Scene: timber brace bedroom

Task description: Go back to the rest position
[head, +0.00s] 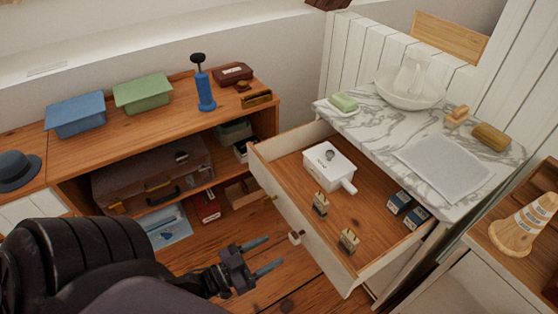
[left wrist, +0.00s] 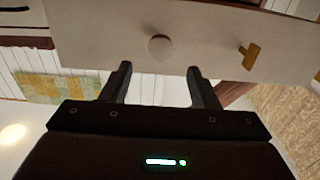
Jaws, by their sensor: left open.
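My left gripper (head: 271,253) is open in the head view, in front of the pulled-out drawer (head: 325,258) of the marble-topped stand. Nothing shows between its two fingers. In the left wrist view the gripper (left wrist: 159,69) has its fingers apart, with a round pale knob (left wrist: 159,47) beyond them on a light panel. A brass-coloured handle (left wrist: 249,56) shows to the right on that panel. Contact with the knob does not show. My right gripper is not in view.
The open drawer holds a white box-like item (head: 328,165) and several small boxes. The marble top (head: 378,128) bears a basin (head: 410,90) and soap. A wooden shelf unit (head: 160,120) with boxes and a suitcase (head: 150,180) stands left. Some floor (head: 225,230) is bare.

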